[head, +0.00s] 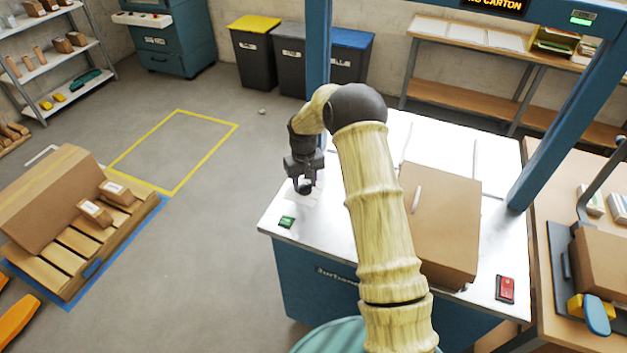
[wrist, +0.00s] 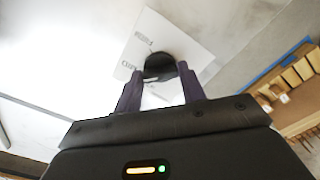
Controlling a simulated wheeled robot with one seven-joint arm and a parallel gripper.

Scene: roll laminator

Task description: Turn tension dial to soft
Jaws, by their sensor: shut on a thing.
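The tension dial (wrist: 159,66) is a dark round knob on a white label plate (wrist: 146,38) with printed words, set on the white machine top. In the wrist view my gripper (wrist: 160,74) has its two fingers on either side of the dial, shut on it. In the head view my gripper (head: 304,185) points down at the left part of the machine top, over the pale label plate (head: 302,197). The dial's pointer is not clear, and the label words are too blurred to read surely.
A green switch (head: 287,222) sits in front of the gripper, and a red switch (head: 505,289) at the right front corner. A brown carton (head: 439,222) lies on the machine top (head: 330,228). Blue posts (head: 567,125) rise from it. The floor to the left has free room.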

